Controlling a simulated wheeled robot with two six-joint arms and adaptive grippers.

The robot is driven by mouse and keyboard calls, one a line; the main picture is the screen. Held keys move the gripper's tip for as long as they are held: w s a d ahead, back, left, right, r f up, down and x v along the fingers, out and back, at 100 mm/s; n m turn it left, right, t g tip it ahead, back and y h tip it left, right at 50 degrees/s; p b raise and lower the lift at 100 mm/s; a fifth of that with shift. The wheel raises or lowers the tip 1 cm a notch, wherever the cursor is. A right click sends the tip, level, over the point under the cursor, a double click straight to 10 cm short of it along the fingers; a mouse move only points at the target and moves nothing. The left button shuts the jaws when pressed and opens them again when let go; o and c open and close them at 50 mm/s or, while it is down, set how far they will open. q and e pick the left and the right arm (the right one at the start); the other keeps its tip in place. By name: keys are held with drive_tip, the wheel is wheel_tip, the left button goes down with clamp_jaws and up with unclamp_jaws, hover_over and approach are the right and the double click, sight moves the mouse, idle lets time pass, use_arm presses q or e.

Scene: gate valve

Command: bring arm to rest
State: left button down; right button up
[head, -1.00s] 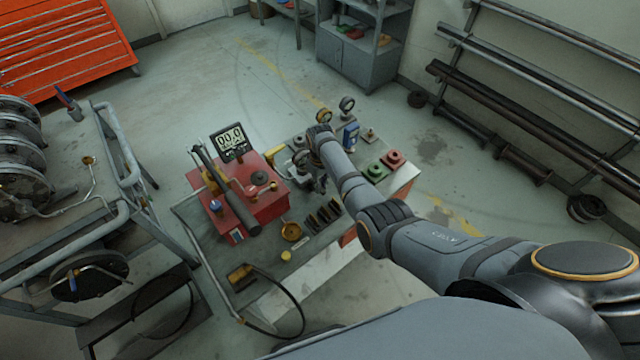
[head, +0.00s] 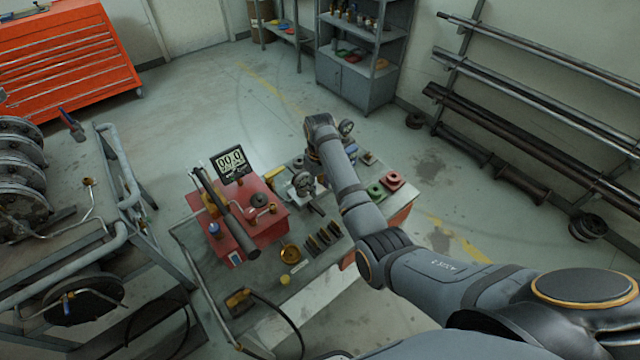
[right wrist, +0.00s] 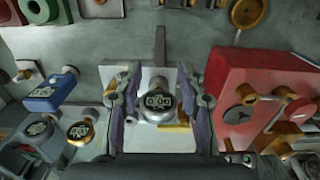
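My right arm (head: 385,245) reaches in from the lower right over the workbench (head: 335,285). Its wrist (head: 322,135) hangs above the back part of the bench, and the arm hides part of what lies beneath. In the right wrist view my right gripper (right wrist: 159,73) is open, its two fingers apart. A round gauge with a digital display (right wrist: 158,103) shows between the fingers; no grip on it is visible, and I cannot tell its distance from them. A grey metal fitting (head: 303,183) stands on the bench near the wrist. My left gripper is not in view.
A red box (head: 262,226) with a display (head: 230,162) stands left of the arm; it also shows in the right wrist view (right wrist: 225,75). Green (head: 376,192) and red flanged parts (head: 392,181) lie right of the arm. A pipe-frame cart (head: 125,180) is at left. Open floor lies behind.

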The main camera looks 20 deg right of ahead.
drive_tip(key=shift+r, duration=0.55)
